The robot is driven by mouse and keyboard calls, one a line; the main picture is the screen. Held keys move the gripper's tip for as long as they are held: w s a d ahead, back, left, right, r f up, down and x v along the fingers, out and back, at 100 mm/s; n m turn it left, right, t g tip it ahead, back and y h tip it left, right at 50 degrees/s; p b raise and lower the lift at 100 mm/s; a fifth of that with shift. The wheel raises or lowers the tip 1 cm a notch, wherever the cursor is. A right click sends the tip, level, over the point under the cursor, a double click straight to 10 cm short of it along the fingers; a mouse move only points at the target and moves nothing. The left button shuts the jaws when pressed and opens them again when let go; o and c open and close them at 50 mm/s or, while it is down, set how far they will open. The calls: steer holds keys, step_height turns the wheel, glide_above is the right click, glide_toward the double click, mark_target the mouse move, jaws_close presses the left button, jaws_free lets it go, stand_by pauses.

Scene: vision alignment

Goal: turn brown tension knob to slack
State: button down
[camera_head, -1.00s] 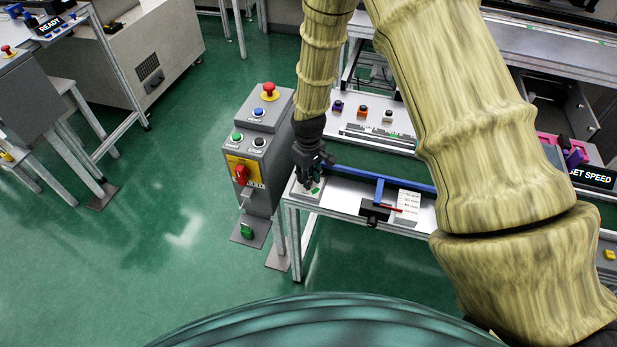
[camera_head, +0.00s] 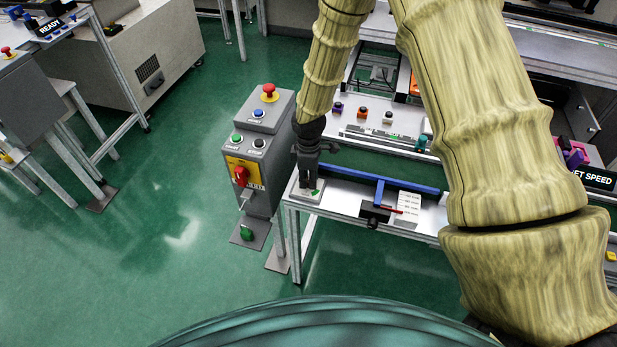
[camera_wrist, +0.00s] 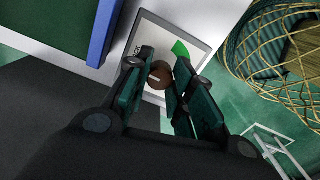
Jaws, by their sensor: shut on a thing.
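The brown tension knob (camera_wrist: 160,76) is round with a pale pointer line and sits on a light panel (camera_wrist: 196,31) with a green patch and partly hidden dark lettering. My gripper (camera_wrist: 158,84) has its two dark green fingers on either side of the knob in the wrist view, shut on it. In the head view my gripper (camera_head: 306,186) points down over the same small panel (camera_head: 298,195) at the left corner of the table. There the knob is hidden by the fingers.
A grey control box (camera_head: 262,150) with a red stop button and a red rotary switch stands close left of my gripper. A blue bar (camera_head: 385,181) runs along the table to the right, near a black block (camera_head: 374,212) with a red pointer beside a white scale card (camera_head: 408,203).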

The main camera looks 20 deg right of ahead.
stand_by(0.3)
steer(key=c, duration=1.2)
jaws_free()
steer(key=shift+r, duration=0.1)
step_height(320, 180, up, 12)
steer(key=s+a+f+m+y, duration=0.1)
steer(key=s+f+m, duration=0.2)
steer(key=s+f, duration=0.65)
steer(key=s+d+f+m+b, duration=0.1)
steer(key=s+d+f+m, duration=0.1)
steer(key=s+f+m, duration=0.3)
steer(key=s+d+f+m+h+b, duration=0.1)
steer(key=s+f+m, duration=0.4)
steer(key=s+f, duration=0.8)
steer(key=s+d, duration=0.1)
steer(key=s, duration=0.8)
steer(key=shift+m, duration=0.3)
